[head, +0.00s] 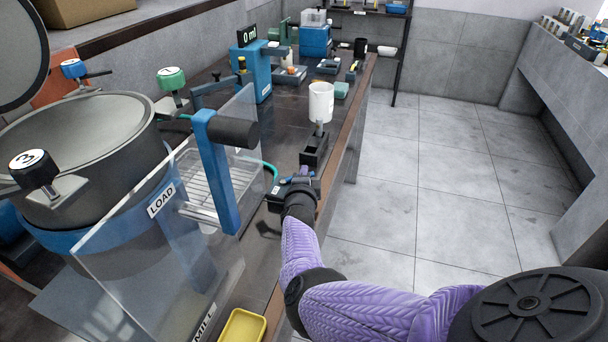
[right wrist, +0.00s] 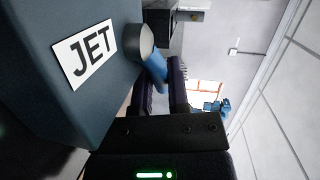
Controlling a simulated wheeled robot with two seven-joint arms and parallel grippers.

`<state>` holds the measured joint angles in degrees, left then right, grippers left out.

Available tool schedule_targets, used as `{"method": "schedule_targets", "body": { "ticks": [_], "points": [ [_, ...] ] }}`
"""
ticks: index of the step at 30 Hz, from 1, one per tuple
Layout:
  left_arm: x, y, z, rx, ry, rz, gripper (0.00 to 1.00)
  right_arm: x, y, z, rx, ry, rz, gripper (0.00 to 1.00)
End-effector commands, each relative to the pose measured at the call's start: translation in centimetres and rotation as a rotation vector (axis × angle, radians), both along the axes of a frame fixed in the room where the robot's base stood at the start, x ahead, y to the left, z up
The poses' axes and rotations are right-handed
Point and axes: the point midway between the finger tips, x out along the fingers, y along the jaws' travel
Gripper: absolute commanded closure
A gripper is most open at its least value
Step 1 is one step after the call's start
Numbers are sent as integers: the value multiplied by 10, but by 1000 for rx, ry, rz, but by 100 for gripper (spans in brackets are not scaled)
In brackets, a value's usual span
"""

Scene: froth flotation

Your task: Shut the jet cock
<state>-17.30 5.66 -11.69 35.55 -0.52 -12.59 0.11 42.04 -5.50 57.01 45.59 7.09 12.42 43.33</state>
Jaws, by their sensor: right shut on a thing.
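The jet cock is a dark blue-grey block (right wrist: 60,50) with a white JET label, filling the left of the right wrist view. A round grey boss (right wrist: 139,42) on its side carries a blue lever (right wrist: 155,66). My right gripper (right wrist: 164,78) is shut on the blue lever, one dark finger on each side of it. In the head view my right gripper (head: 300,182) is at the bench's right edge, and it and the wrist hide most of the cock. My left gripper is not in the head view.
A clear guard marked LOAD (head: 160,215) with a blue post (head: 217,170) stands left of my right gripper. A black holder (head: 314,150) and white cup (head: 321,100) stand just beyond it. A yellow tray (head: 243,326) lies nearer. The floor at right is clear.

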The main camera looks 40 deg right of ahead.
Motion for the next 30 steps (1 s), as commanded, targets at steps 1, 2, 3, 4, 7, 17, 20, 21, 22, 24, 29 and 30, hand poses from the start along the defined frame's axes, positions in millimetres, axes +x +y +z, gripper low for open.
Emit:
{"method": "schedule_targets", "body": {
  "ticks": [1, 2, 3, 4, 7, 17, 20, 21, 22, 24, 29, 30],
  "points": [
    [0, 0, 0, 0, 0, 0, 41, 0, 0, 0, -1, -1, -2, 100],
    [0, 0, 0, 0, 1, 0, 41, 0, -1, 0, -1, -1, -2, 100],
    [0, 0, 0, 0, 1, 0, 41, 0, -1, 0, -1, -1, -3, 100],
    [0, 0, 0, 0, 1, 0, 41, 0, -1, 0, -1, -1, -3, 100],
    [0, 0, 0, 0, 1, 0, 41, 0, -1, 1, -2, -1, -3, 100],
    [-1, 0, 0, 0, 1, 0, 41, 0, -1, 1, -1, -2, -2, 45],
    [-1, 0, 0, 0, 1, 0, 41, 0, -1, 1, -1, -2, -2, 45],
    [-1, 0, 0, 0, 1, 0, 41, 0, -1, 1, -1, -2, -2, 45],
    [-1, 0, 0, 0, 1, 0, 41, 0, -1, 1, -1, -2, -2, 45],
    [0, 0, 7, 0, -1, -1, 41, -4, 4, 4, -1, -1, -1, 45],
    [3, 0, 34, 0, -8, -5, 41, -29, 27, 14, -1, 0, 0, 45],
    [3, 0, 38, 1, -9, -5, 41, -36, 33, 16, -1, -1, -1, 45]
  ]
}}
